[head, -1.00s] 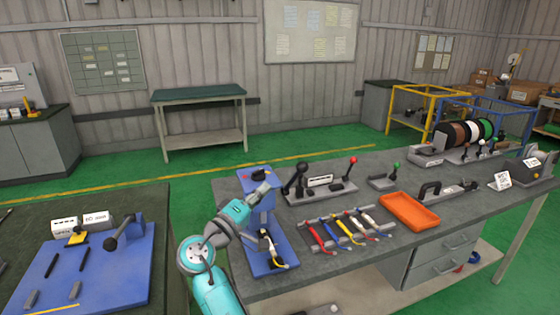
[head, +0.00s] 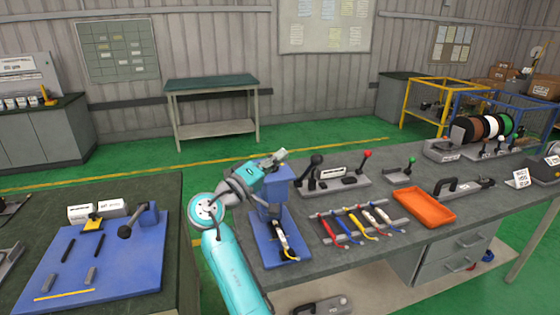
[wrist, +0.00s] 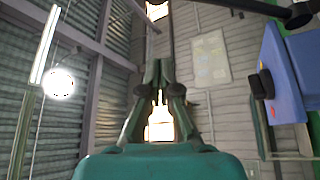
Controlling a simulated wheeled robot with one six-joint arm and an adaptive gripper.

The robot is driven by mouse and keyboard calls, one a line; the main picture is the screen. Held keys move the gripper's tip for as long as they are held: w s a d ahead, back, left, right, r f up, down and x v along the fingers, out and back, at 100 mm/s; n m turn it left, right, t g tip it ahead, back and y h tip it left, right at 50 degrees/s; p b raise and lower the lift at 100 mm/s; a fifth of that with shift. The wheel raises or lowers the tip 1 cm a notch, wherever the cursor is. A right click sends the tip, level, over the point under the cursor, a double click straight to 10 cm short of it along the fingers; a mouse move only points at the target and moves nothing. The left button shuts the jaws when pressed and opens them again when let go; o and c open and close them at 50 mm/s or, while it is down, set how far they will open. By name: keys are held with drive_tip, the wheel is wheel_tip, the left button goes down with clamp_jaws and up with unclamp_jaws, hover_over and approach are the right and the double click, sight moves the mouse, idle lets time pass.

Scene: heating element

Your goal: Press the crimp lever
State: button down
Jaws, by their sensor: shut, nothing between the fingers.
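A blue bench press (head: 272,205) stands on the grey workbench, with a wire piece (head: 283,245) on its base. In the wrist view my gripper (wrist: 160,75) is shut and empty, pointing up past the blue press head (wrist: 290,75), which is at the right. A dark bar (wrist: 262,7) with a round end crosses the top right there. Behind the press, a black-knobbed lever (head: 316,161) rises from a grey base. No lever is legibly labelled as the crimp lever.
A red-knobbed lever (head: 366,158) and a green-knobbed lever (head: 411,162) stand farther right. A rack of coloured wires (head: 354,221) and an orange tray (head: 424,208) lie on the bench. A second table with a blue board (head: 110,260) is at left.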

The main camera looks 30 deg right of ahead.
drive_tip(key=r, duration=0.2)
hover_over(308, 171)
drive_tip(key=w+a, duration=0.2)
drive_tip(key=a, duration=0.1)
drive_tip(key=shift+s+d+f, duration=0.1)
drive_tip(key=shift+s+f, duration=0.45)
drive_tip(key=shift+s, duration=0.35)
drive_tip(key=shift+s+d+f, duration=0.1)
drive_tip(key=shift+s+f, duration=0.45)
drive_tip(key=shift+s, duration=0.35)
